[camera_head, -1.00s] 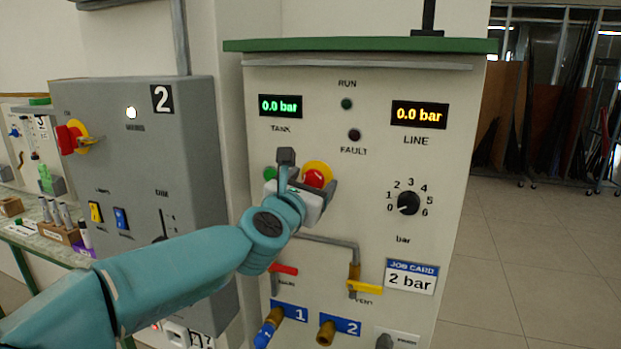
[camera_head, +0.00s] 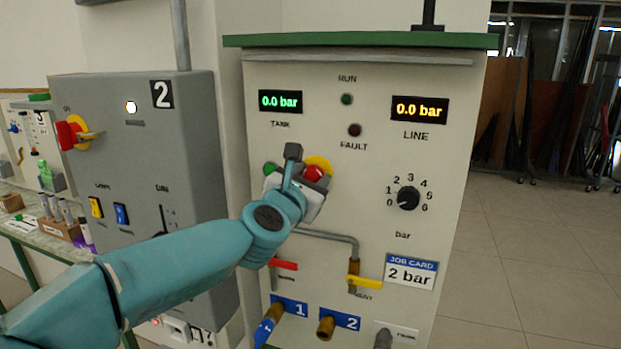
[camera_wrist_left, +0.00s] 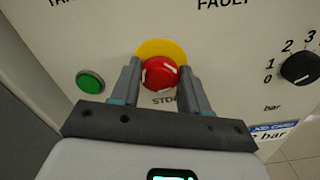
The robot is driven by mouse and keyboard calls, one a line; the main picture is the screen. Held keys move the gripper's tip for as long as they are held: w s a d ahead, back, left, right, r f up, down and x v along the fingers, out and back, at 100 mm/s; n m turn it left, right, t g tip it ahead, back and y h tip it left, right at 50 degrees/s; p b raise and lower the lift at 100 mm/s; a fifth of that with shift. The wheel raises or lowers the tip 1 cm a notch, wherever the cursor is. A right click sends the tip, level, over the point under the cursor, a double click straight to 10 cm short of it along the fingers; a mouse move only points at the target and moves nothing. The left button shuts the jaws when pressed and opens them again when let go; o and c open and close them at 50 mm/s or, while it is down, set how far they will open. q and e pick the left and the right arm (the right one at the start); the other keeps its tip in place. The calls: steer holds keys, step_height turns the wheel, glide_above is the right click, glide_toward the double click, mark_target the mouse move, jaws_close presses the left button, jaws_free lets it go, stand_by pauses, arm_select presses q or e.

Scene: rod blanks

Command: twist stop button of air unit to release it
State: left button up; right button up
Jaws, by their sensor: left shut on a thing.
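The red stop button (camera_head: 314,173) with its yellow collar (camera_head: 319,161) sits on the front of the pale air unit (camera_head: 280,75). It shows clearly in the left wrist view (camera_wrist_left: 161,73), with white marks on its face. My left gripper (camera_wrist_left: 160,82) is shut on the button, one finger on each side of it. In the head view my left gripper (camera_head: 310,176) hides part of the button and collar. My right gripper is not in view.
A green button (camera_wrist_left: 90,81) is just left of the stop button. A pressure dial (camera_head: 408,198) is to the right. Red (camera_head: 283,264) and yellow (camera_head: 365,283) valve levers sit below. A grey cabinet (camera_head: 190,130) stands at the left.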

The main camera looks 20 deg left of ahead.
arm_select(q)
steer(key=m, duration=0.3)
steer(key=shift+s+m, duration=0.1)
steer(key=shift+m, duration=0.3)
steer(key=shift+r+m, duration=0.1)
steer(key=shift+m, duration=1.2)
steer(key=shift+a, duration=0.1)
